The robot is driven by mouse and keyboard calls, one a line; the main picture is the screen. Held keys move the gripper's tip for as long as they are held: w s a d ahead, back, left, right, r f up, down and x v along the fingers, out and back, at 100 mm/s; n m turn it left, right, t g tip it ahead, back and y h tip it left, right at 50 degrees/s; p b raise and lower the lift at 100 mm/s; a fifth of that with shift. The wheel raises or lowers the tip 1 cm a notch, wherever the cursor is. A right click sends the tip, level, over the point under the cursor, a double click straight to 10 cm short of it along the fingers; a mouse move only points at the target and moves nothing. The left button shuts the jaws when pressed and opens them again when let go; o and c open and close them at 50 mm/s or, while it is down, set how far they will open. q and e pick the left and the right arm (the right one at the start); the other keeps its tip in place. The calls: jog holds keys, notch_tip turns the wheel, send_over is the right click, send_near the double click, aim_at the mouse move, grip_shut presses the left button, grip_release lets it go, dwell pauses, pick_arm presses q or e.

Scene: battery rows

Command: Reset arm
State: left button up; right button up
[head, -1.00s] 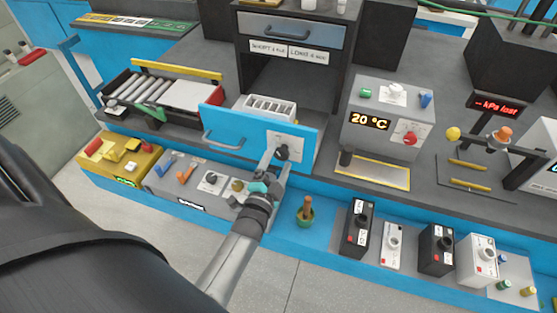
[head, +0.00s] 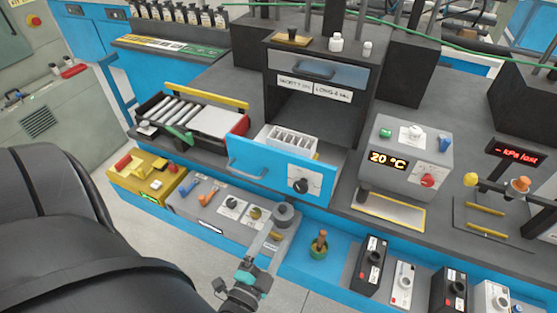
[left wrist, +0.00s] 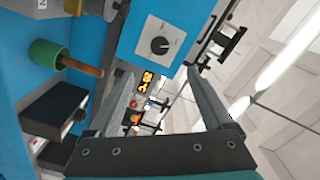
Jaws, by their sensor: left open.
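My left gripper (head: 271,240) is open and empty. It is low in front of the bench, below and apart from the blue drawer front (head: 252,168). In the left wrist view its two fingers (left wrist: 158,76) stand wide apart with nothing between them. Beyond them is the blue drawer front with its white dial plate and dark knob (left wrist: 160,46). In the head view the same knob (head: 300,186) is at the drawer's right end. The drawer is pulled out and holds a white slotted rack (head: 291,140). My right gripper is not in view.
A control panel with knobs (head: 232,204) lies left of my gripper. A green cup with an orange-handled tool (head: 318,250) and several batteries (head: 370,262) stand to the right on the blue ledge. A grey box reads 20 °C (head: 410,160). Pale floor lies in front.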

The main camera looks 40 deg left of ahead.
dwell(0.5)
pick_arm(q)
jog(key=s+d+f+n+g+h+b, duration=0.1)
jog(key=s+d+f+g+h+b, duration=0.15)
jog(key=f, duration=0.75)
jog(key=s+d+f+n+g+h+b, duration=0.1)
jog(key=s+d+f+n+g+b, duration=0.15)
jog(key=f, duration=0.65)
jog(key=s+d+f+g+h+b, duration=0.1)
jog(key=s+d+f+g+b, duration=0.2)
jog(key=f, duration=0.7)
jog(key=s+a+f+n+g+b, duration=0.3)
jog(key=s+f+g+b, duration=0.3)
jog(key=s+f, duration=0.8)
jog(key=s+g, duration=0.2)
jog(key=s, duration=0.1)
jog(key=shift+s+a+f+b, duration=0.15)
jog(key=shift+s+a+b, duration=0.05)
jog(key=shift+b, duration=0.1)
